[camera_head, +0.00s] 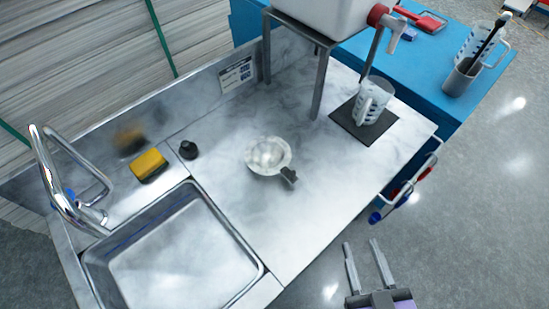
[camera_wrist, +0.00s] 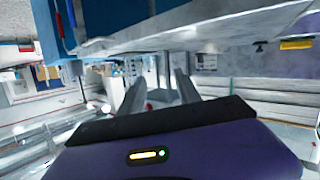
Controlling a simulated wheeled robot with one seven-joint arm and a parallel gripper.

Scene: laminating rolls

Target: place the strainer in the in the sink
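The strainer (camera_head: 268,156) lies on the marble-look counter, right of the sink. It has a pale round bowl and a short dark handle (camera_head: 289,175) pointing to the lower right. The sink (camera_head: 178,258) is a square steel basin at the lower left, and it looks empty. My gripper (camera_head: 363,250) is open and empty, in front of the counter's front edge and apart from the strainer. Its two fingers also show spread apart in the wrist view (camera_wrist: 160,88).
A curved faucet (camera_head: 62,185) stands behind the sink. A yellow sponge (camera_head: 149,166) and a black knob (camera_head: 189,149) are near the strainer. A measuring cup (camera_head: 370,103) on a dark mat and a metal stand (camera_head: 321,85) are at the right. Counter around the strainer is clear.

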